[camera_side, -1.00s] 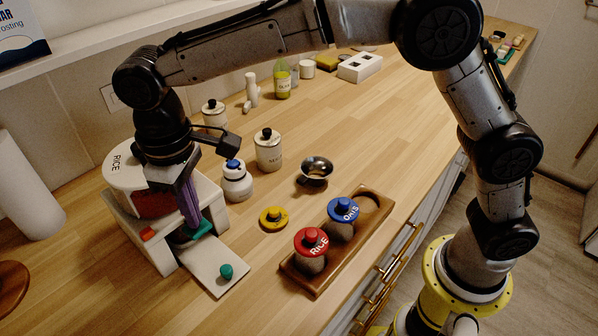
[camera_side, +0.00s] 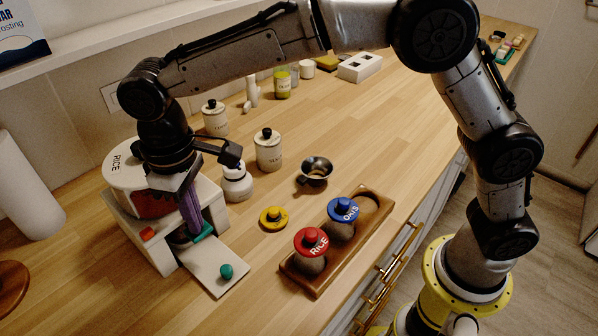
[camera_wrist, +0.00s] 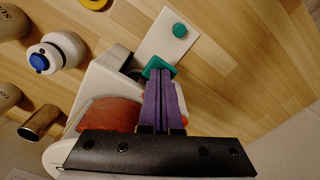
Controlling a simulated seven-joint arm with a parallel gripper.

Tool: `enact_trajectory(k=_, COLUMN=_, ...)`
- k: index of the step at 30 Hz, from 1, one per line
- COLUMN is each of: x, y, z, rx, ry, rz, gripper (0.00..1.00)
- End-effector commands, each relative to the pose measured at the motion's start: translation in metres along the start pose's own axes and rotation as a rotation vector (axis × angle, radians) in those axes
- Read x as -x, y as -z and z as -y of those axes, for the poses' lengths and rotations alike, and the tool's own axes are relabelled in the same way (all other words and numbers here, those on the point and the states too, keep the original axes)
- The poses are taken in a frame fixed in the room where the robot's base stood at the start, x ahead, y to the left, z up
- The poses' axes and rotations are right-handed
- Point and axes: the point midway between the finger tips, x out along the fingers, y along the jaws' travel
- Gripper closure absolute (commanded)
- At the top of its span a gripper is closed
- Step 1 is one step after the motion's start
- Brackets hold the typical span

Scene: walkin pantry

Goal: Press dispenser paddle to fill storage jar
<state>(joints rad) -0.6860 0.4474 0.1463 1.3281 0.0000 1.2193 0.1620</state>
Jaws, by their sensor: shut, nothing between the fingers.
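The white rice dispenser (camera_side: 125,165) stands at the left of the counter, with a dark red front panel. Its teal paddle (camera_side: 203,233) shows low at its front; it also shows in the wrist view (camera_wrist: 158,66). My gripper (camera_side: 194,230) points down in front of the dispenser, its purple fingers shut and empty. In the wrist view the fingertips (camera_wrist: 160,76) are at the paddle and seem to touch it. A jar with a red RICE lid (camera_side: 311,243) and one with a blue OATS lid (camera_side: 342,210) sit in a wooden tray (camera_side: 318,285). No jar is visible under the dispenser.
A white plate (camera_side: 208,270) with a green knob (camera_side: 226,271) extends from the dispenser's front. A yellow lid (camera_side: 273,218), a steel bowl (camera_side: 316,170), a blue-topped bottle (camera_side: 237,185) and a canister (camera_side: 268,152) stand nearby.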

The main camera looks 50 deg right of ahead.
Motion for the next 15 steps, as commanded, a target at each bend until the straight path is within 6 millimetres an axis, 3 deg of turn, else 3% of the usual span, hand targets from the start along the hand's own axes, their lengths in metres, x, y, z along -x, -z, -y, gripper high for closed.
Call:
enact_trajectory(k=8, x=-0.001, y=0.000, z=0.000, rx=0.000, ry=0.000, rz=0.001, gripper=1.00)
enact_trajectory(k=15, x=0.015, y=0.000, z=0.000, rx=0.000, ry=0.000, rz=0.000, gripper=1.00)
